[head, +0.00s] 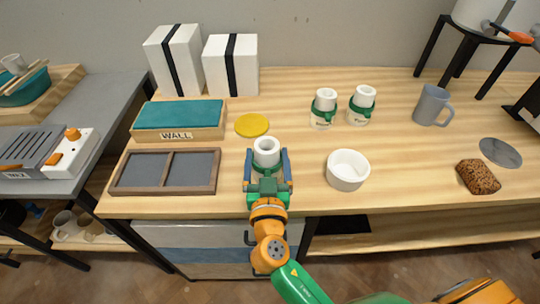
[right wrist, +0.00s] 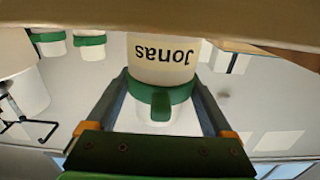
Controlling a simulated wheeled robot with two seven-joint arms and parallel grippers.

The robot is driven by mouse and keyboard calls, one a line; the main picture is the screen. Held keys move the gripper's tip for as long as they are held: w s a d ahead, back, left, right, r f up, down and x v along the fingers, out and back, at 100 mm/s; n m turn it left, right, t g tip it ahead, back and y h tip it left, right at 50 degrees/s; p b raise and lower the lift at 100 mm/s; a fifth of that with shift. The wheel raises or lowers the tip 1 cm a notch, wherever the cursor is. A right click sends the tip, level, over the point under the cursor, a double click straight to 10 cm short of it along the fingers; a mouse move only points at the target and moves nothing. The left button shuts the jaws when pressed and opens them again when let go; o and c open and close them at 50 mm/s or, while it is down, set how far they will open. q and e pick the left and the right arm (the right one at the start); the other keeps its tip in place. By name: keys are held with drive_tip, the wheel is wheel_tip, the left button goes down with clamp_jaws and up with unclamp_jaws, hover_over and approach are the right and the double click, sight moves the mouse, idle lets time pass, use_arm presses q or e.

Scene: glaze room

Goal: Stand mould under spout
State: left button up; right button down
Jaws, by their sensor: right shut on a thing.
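My right gripper (head: 268,165) is shut on a white mould (head: 266,146) with a green band, near the table's front edge. In the right wrist view the mould (right wrist: 160,62) appears upside down between the fingers, with the name "Jonas" on it. I cannot tell whether its base touches the table. A white tank (head: 482,14) on a black stand is at the back right, with an orange-handled tap (head: 519,37); the spout's opening is not clear. A grey disc (head: 500,152) lies on the table in front of the stand. My left gripper is not in view.
Two similar moulds (head: 324,108) (head: 362,104) stand behind to the right. A white bowl (head: 347,170), grey mug (head: 431,105) and brown sponge (head: 478,177) are right of the gripper. A divided tray (head: 165,190) and yellow disc (head: 252,125) are left. Bare wood lies between bowl and sponge.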

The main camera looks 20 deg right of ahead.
drive_tip(key=shift+s+a+r, duration=0.1)
drive_tip(key=shift+s+a, duration=0.15)
drive_tip(key=shift+s, duration=0.1)
drive_tip(key=shift+a, duration=0.1)
unclamp_jaws()
